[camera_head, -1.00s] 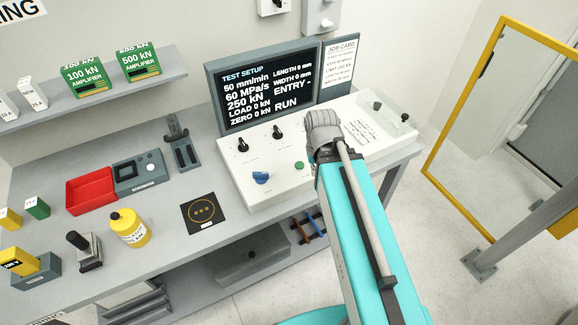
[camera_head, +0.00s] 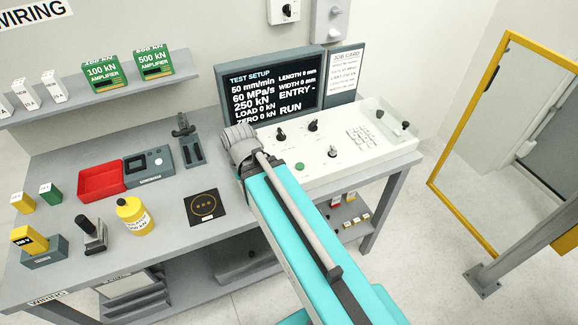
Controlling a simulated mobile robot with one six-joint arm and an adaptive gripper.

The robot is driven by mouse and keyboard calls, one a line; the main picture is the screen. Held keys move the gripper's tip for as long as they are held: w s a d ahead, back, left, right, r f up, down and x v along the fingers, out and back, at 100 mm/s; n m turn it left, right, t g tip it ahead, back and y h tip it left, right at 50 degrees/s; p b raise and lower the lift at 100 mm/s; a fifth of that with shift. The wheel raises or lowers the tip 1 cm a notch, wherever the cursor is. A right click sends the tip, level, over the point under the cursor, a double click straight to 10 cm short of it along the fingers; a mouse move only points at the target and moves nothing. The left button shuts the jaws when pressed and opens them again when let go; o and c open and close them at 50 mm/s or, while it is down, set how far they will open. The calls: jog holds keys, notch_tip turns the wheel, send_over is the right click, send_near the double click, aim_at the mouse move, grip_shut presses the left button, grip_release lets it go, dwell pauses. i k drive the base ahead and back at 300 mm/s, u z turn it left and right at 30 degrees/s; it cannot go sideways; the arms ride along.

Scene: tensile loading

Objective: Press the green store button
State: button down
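The green button (camera_head: 299,166) is a small round cap on the sloped face of the white control console (camera_head: 355,170). It is in plain view, just right of my turquoise arm. The console's screen (camera_head: 270,93) reads "TEST SETUP", with 50 mm/min, 60 MPa/s, 250 kN, "ENTRY -" and "RUN". My arm reaches up from the bottom right, and its grey ribbed joint covers the console's left end. My gripper does not show; no fingers can be seen past that joint.
Black knobs (camera_head: 312,126) and a keypad (camera_head: 361,137) share the console. Left on the bench are a dark pad with a ring (camera_head: 206,207), a yellow bottle (camera_head: 133,218) and a red tray (camera_head: 101,181). A yellow-framed panel (camera_head: 435,184) stands at right.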

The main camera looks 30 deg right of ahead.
aim_at(299, 166)
jog(key=u, duration=1)
jog(key=k, duration=0.95)
jog(key=z, duration=1.65)
